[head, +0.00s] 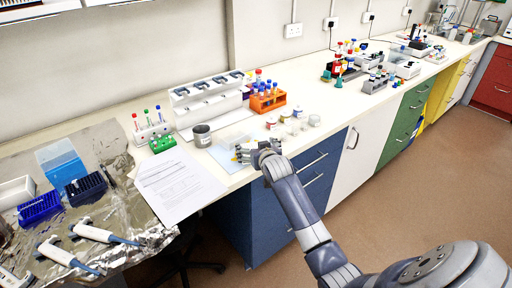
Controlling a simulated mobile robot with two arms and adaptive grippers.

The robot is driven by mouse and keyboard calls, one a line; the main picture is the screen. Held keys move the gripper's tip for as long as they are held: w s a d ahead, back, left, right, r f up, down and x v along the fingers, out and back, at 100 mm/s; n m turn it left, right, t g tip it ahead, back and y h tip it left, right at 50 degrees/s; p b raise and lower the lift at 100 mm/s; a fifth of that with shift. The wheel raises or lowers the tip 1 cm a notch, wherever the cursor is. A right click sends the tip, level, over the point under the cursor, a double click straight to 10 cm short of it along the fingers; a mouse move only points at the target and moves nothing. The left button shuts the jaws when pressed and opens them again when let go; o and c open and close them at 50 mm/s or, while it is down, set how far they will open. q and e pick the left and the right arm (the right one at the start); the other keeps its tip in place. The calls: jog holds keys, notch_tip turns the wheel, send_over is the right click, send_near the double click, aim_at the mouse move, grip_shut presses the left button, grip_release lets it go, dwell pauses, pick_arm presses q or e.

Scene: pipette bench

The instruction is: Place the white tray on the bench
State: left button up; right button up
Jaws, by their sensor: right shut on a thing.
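My right gripper (243,153) is over the front edge of the bench (320,95), with its arm reaching in from the bottom right. It is shut on the near right side of a pale, flat tray (222,156), which I take to be the white tray. The tray is at the bench front, right of the printed sheets. Whether it rests on the bench top or hangs just above it, I cannot tell. The fingers hide part of its right side. My left gripper is not in view.
A grey metal cup (202,136) stands just behind the tray. Small jars (297,121) and an orange tube rack (267,102) stand to its right. Printed sheets (178,182) lie left, beside crumpled foil (110,150) with pipettes and blue racks. A pipette stand (207,100) is behind.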

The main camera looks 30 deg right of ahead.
jog(key=shift+f, duration=0.1)
jog(key=shift+f, duration=0.1)
jog(key=o, duration=0.8)
jog(key=shift+s+r, duration=0.1)
jog(key=shift+r, duration=0.15)
jog(key=b+v, duration=0.1)
jog(key=v, duration=1.1)
